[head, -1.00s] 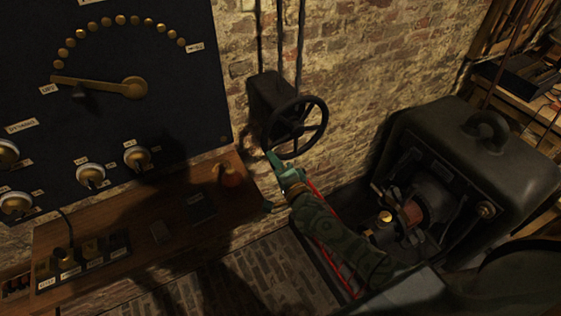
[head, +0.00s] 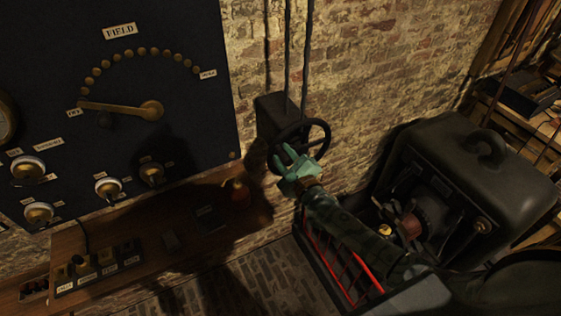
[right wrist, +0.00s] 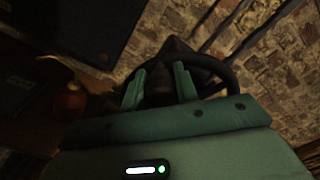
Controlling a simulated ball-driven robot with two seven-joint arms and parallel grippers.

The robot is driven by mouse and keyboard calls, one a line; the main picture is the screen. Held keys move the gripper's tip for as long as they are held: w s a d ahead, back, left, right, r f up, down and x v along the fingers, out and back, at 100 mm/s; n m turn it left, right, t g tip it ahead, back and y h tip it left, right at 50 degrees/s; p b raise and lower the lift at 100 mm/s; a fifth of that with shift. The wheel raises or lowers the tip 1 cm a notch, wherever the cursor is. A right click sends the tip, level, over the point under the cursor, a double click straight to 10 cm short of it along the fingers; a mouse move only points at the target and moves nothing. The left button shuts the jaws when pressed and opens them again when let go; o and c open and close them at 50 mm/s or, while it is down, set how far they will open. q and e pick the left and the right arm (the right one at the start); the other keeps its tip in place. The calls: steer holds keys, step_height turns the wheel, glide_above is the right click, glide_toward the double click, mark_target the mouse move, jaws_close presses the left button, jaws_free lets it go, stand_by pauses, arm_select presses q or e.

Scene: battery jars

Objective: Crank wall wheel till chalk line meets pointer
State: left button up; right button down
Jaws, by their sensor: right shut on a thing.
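The wall wheel (head: 328,136) is a dark spoked handwheel on a black box (head: 270,112) fixed to the brick wall. My green right gripper (head: 287,157) is at the lower left of the wheel, with its fingers over the rim area. In the right wrist view, the right gripper (right wrist: 160,84) has its two fingers on either side of a dark part of the wheel, and the rim (right wrist: 219,66) curves off to the right. Whether it holds rim or spoke is unclear. I cannot make out a chalk line or a wheel pointer. My left gripper is not in view.
A dark panel (head: 200,120) with a brass FIELD arm and knobs stands at the left. A wooden shelf (head: 150,222) with a round reddish thing (head: 240,192) lies below it. A black machine (head: 465,165) stands at the right.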

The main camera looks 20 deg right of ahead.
mark_target(298, 127)
steer(key=d+r+m, duration=0.1)
steer(key=m, duration=0.1)
steer(key=d+r+m, duration=0.1)
steer(key=shift+w+d+r+m, duration=0.15)
steer(key=shift+d+r+m, duration=0.2)
steer(key=shift+r+m, duration=0.05)
steer(key=shift+d+r+m, duration=0.35)
steer(key=shift+d+m, duration=0.3)
steer(key=shift+m, duration=0.15)
steer(key=shift+w+d+r+m+b, duration=0.1)
steer(key=shift+d+r+m+b, duration=0.1)
steer(key=shift+d+m, duration=0.5)
steer(key=shift+d+r+m+b, duration=0.2)
steer(key=shift+d+m, duration=0.4)
steer(key=shift+m, duration=0.2)
